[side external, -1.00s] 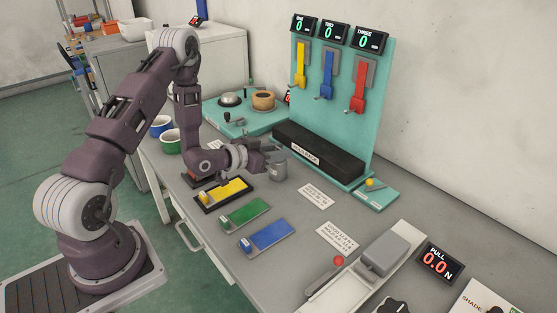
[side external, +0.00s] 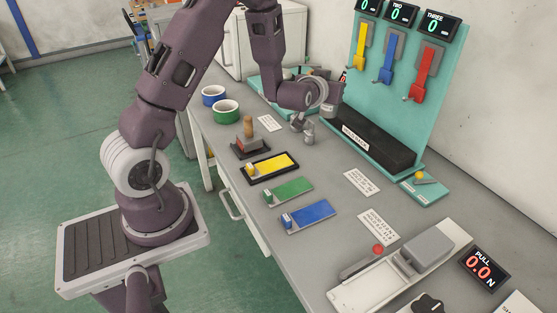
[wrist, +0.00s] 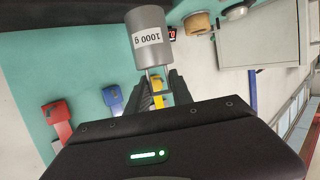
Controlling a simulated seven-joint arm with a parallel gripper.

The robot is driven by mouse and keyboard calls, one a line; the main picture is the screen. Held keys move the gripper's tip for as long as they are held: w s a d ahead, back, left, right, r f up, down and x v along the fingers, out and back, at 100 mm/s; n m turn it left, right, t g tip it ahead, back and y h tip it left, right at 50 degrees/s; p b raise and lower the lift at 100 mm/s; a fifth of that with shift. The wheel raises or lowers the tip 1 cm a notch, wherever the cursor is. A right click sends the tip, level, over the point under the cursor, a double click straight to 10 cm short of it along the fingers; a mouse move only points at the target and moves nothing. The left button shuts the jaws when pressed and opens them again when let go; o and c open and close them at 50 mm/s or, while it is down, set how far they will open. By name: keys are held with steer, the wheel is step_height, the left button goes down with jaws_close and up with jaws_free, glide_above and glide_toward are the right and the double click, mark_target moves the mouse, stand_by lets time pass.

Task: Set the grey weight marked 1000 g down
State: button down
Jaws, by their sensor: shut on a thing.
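The grey cylindrical weight (wrist: 149,38) is marked 1000 g; its label reads upside down in the wrist view. My gripper (wrist: 160,82) is shut on the thin metal loop at the end of the weight.
The black block (side external: 372,141) stands before the teal board (side external: 400,113) with yellow, blue and red hooks. Yellow (side external: 270,166), green (side external: 287,190) and blue (side external: 307,215) plates lie in front. A wooden-handled object (side external: 248,134) stands to the left.

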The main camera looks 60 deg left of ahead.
steer(key=s+n+g+y, duration=0.6)
steer(key=s+n+g, duration=0.55)
steer(key=s, duration=0.55)
steer(key=shift+g, duration=0.35)
steer(key=f, duration=0.6)
steer(key=d+f, duration=0.1)
steer(key=f, duration=0.3)
steer(key=shift+s, duration=0.4)
steer(key=shift+f, duration=0.1)
steer(key=c, duration=1.1)
jaws_free()
steer(key=shift+f, duration=0.1)
